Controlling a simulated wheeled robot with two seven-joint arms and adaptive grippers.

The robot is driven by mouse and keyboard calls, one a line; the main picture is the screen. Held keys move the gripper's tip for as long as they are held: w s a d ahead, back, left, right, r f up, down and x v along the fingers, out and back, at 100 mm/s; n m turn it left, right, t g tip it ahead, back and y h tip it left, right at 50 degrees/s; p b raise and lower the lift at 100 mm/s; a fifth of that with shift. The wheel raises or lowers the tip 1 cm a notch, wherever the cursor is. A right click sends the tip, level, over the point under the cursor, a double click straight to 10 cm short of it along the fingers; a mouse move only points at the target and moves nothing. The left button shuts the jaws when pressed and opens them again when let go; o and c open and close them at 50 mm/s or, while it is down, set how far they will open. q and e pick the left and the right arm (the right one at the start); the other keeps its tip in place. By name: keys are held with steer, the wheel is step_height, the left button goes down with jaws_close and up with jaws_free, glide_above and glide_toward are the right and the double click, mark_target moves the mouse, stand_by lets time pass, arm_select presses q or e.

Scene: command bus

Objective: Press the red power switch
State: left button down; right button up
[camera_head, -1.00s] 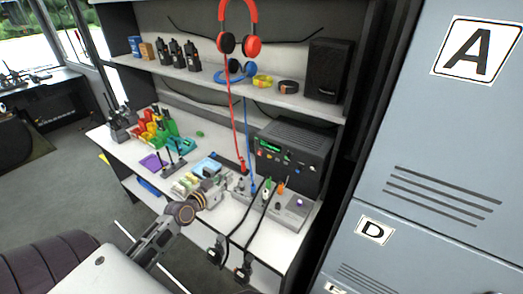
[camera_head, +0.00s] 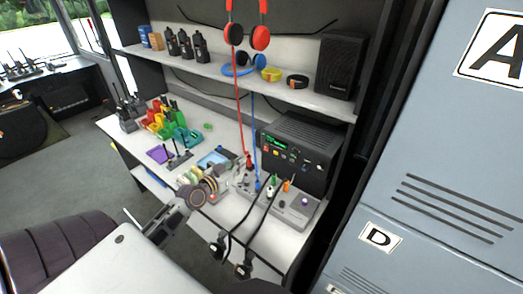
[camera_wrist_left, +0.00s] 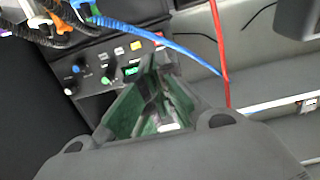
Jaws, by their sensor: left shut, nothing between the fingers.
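The black radio unit (camera_head: 298,150) stands at the right end of the desk, with a green display and several knobs and buttons on its front. A small red switch (camera_wrist_left: 158,36) shows at the edge of its panel in the left wrist view, just beyond my fingertips. In the head view it is too small to make out surely. My left gripper (camera_head: 240,166) is shut and empty, in front of the radio's left side. In the left wrist view its closed fingers (camera_wrist_left: 152,64) point at the panel and hide part of it. My right gripper is out of view.
A grey box (camera_head: 298,208) with coloured plugs and cables stands before the radio. A red cable (camera_head: 237,100) and a blue cable (camera_head: 253,130) hang near my gripper. The shelf (camera_head: 220,72) is above. Blue lockers (camera_head: 440,190) stand at the right.

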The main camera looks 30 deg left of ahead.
arm_select(q)
steer(key=shift+w, duration=0.85)
steer(key=p, duration=0.1)
glide_toward(265, 147)
steer(key=shift+w+d+f+p, duration=0.15)
steer(key=shift+w+p, duration=0.1)
steer(key=shift+w, duration=0.9)
steer(key=shift+w+d+f+p, duration=0.1)
steer(key=shift+w+p, duration=0.15)
steer(key=shift+w, duration=0.95)
steer(key=shift+w+d+f+p, duration=0.15)
steer(key=shift+w+p, duration=0.1)
steer(key=shift+w, duration=0.9)
